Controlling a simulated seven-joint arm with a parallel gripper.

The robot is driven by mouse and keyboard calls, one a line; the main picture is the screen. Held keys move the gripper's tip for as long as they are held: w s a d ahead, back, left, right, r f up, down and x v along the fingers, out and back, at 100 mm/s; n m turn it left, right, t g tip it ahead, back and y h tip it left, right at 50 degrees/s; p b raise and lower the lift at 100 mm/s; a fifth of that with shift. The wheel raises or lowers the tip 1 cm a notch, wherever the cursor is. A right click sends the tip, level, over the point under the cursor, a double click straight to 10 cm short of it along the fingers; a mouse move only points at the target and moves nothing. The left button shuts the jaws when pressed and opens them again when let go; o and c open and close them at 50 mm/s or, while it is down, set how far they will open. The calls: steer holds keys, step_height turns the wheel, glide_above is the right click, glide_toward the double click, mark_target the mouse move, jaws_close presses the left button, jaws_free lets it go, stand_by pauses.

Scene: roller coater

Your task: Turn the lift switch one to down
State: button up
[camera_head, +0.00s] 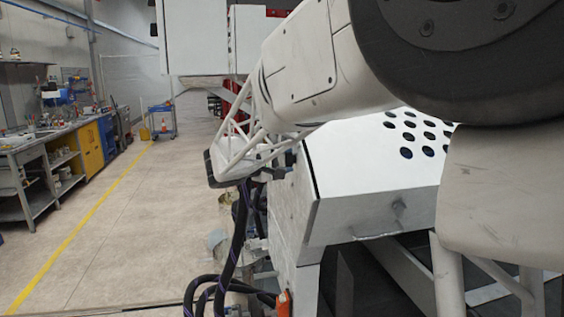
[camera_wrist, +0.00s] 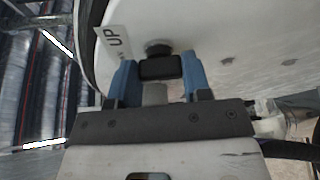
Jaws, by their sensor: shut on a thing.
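In the wrist view, a black switch knob (camera_wrist: 160,67) sits on a white panel (camera_wrist: 225,35) between the two blue fingers of my gripper (camera_wrist: 160,78). The fingers are shut on the knob, one on each side. No "down" label shows. In the head view, my arm runs across the upper right; the knob and the fingertips cannot be made out there.
In the head view, a white machine housing (camera_head: 370,190) with round holes stands close to my arm. Black cables (camera_head: 234,240) hang beside it. A workbench (camera_head: 45,160) lines the left wall. The floor (camera_head: 140,225) between is clear, with a yellow line.

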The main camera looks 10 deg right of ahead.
steer(key=shift+r+n+g+y, duration=0.1)
steer(key=shift+n+g+y, duration=0.4)
steer(key=shift+n, duration=0.9)
steer(key=o, duration=0.9)
steer(key=shift+a, duration=0.15)
steer(key=shift+v, duration=3.75)
